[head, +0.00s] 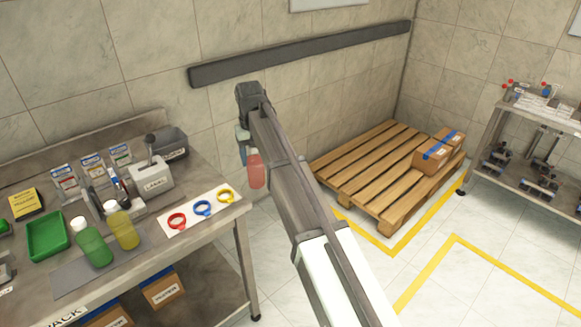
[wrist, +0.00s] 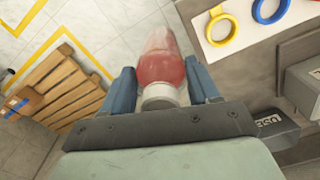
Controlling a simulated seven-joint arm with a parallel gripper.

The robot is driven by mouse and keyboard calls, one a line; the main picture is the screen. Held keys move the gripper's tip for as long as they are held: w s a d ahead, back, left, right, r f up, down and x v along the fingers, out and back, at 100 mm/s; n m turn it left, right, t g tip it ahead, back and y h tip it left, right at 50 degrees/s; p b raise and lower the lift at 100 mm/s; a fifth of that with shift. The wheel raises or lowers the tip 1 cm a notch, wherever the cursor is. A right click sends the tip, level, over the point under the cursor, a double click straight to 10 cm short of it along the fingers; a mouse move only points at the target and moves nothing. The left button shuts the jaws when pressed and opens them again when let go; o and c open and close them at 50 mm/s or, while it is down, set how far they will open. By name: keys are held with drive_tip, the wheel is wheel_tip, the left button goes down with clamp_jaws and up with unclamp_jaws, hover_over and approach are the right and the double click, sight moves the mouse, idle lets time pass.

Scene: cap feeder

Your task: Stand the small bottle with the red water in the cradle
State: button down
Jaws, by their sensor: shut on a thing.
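The small bottle with red water (head: 256,172) is held by my gripper (head: 243,143). It hangs roughly upright, cap end up, in front of the wall and to the right of the workbench. In the wrist view the bottle (wrist: 162,66) shows its red body and pale cap between the two blue fingers of my gripper (wrist: 162,88). A white board (head: 172,222) with a red ring (head: 177,221), a blue ring and a yellow ring lies at the bench's right end. I cannot tell which thing is the cradle.
A green bottle (head: 90,243) and a yellow bottle (head: 122,228) stand on the bench near a green tray (head: 48,236). A wooden pallet (head: 358,163) with boxes lies on the floor.

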drive_tip(key=s+a+r+n, duration=0.2)
drive_tip(key=s+a+r, duration=0.1)
drive_tip(key=a, duration=1.2)
drive_tip(key=s+a+r+n, duration=0.2)
drive_tip(key=s+a, duration=0.3)
drive_tip(key=a, duration=1)
drive_tip(key=s+a+r+n, duration=0.2)
drive_tip(key=s+a+r, duration=0.2)
drive_tip(key=a, duration=1.1)
drive_tip(key=shift+s+a+n, duration=0.25)
drive_tip(key=shift+s+n, duration=0.15)
drive_tip(key=shift+s, duration=0.15)
drive_tip(key=shift+f, duration=0.1)
drive_tip(key=shift+f, duration=1.35)
